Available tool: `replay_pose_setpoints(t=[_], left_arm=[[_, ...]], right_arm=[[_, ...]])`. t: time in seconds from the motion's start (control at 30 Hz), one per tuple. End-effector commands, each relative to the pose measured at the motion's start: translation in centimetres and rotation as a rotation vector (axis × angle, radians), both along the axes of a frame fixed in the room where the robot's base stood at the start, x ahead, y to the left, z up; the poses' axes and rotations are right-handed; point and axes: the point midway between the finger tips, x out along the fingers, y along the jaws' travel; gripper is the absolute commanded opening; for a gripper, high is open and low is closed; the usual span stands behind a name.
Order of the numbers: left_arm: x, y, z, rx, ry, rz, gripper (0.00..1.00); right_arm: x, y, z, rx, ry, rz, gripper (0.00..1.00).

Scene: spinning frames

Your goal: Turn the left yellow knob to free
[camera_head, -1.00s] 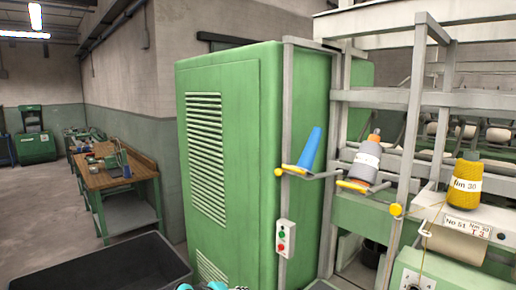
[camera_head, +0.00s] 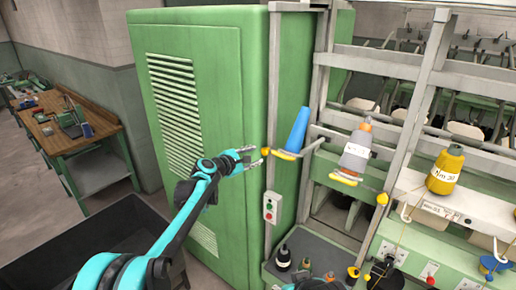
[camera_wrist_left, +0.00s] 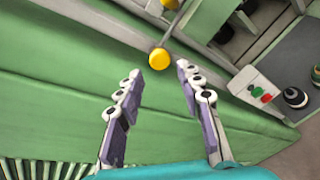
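The left yellow knob (camera_head: 265,151) is a small ball on the upright grey post at the corner of the green cabinet. It also shows in the left wrist view (camera_wrist_left: 159,59), at the end of a thin rod. My left gripper (camera_head: 253,156) reaches in from the left, just left of the knob in the head view. In the left wrist view my left gripper (camera_wrist_left: 160,71) is open and empty. The knob appears just beyond its fingertips, in line with the gap; I see no contact.
A blue cone (camera_head: 296,130) stands just right of the knob. A grey cone (camera_head: 357,150) and a yellow cone (camera_head: 445,170) stand further right. A second yellow knob (camera_head: 382,198) is on another post. A switch box (camera_head: 271,207) hangs below. The green cabinet (camera_head: 215,80) is close behind my gripper.

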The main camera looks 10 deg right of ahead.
Motion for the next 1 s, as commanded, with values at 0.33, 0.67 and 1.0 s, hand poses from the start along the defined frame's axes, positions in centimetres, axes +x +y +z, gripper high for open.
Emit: replay_pose_setpoints(t=[0.33,0.67,1.0], left_arm=[[3.1,-3.6,-1.2,0.003,-0.002,0.0,0.37],[3.5,-4.1,-1.5,0.003,-0.002,0.001,0.37],[3.5,-4.1,-1.5,0.004,-0.002,0.0,0.0]], right_arm=[[0.0,0.0,1.2,0.0,0.0,0.0,0.4],[0.0,0.0,1.3,0.0,0.0,0.0,0.4],[0.0,0.0,1.3,0.0,0.0,0.0,0.4]])
